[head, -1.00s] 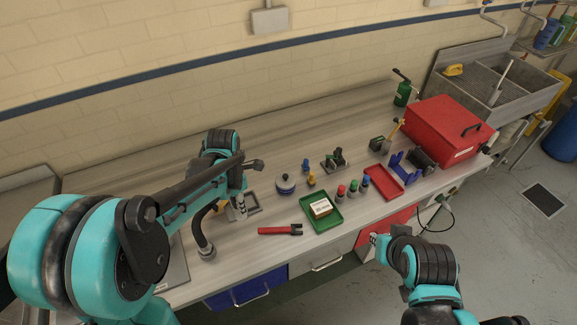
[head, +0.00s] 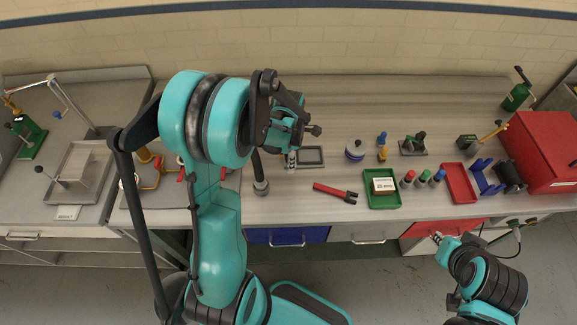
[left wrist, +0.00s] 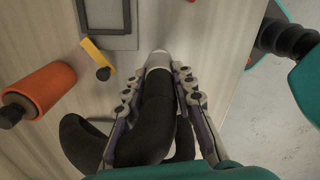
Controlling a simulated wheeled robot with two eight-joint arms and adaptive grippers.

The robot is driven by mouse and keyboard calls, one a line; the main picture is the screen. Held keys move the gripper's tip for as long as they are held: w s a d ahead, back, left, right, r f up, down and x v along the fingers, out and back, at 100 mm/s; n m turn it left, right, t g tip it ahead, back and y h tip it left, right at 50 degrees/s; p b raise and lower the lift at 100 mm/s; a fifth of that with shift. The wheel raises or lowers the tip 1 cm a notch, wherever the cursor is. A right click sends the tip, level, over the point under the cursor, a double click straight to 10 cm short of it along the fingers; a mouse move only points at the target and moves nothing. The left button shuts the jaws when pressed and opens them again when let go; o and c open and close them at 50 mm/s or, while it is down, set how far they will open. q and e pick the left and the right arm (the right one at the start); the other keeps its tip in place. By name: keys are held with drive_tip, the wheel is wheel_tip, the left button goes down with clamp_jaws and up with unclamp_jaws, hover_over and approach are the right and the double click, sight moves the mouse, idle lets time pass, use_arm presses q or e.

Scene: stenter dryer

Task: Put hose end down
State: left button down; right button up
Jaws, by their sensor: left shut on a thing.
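In the left wrist view my left gripper (left wrist: 180,95) is shut on the black hose (left wrist: 157,100), its fingers on both sides. The pale grey hose end (left wrist: 157,62) sticks out past the fingertips, over the bench top; I cannot tell whether it touches. In the head view my left gripper (head: 291,158) is mostly hidden behind my arm. A black curved piece with a grey collar (head: 261,187) stands just left of it; its link to the held hose is hidden. My right gripper (head: 437,238) is empty-looking near the bench's front edge, its fingers too small to judge.
A grey square frame (head: 311,156) lies right of my left gripper. A red tool (head: 334,192), green tray (head: 382,200) and red tray (head: 459,184) lie further right. An orange cylinder (left wrist: 42,92) and yellow piece (left wrist: 97,57) are near the hose. The back middle bench is clear.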

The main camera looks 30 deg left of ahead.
use_arm(q)
drive_tip(key=shift+a+f, duration=0.2)
drive_tip(key=shift+a, duration=0.05)
drive_tip(key=shift+w+f+b, duration=0.1)
drive_tip(key=shift+f+b, duration=0.35)
drive_tip(key=shift+f, duration=1.55)
drive_tip(key=c, duration=1.3)
unclamp_jaws()
drive_tip(key=shift+f, duration=0.1)
drive_tip(key=shift+o, duration=0.2)
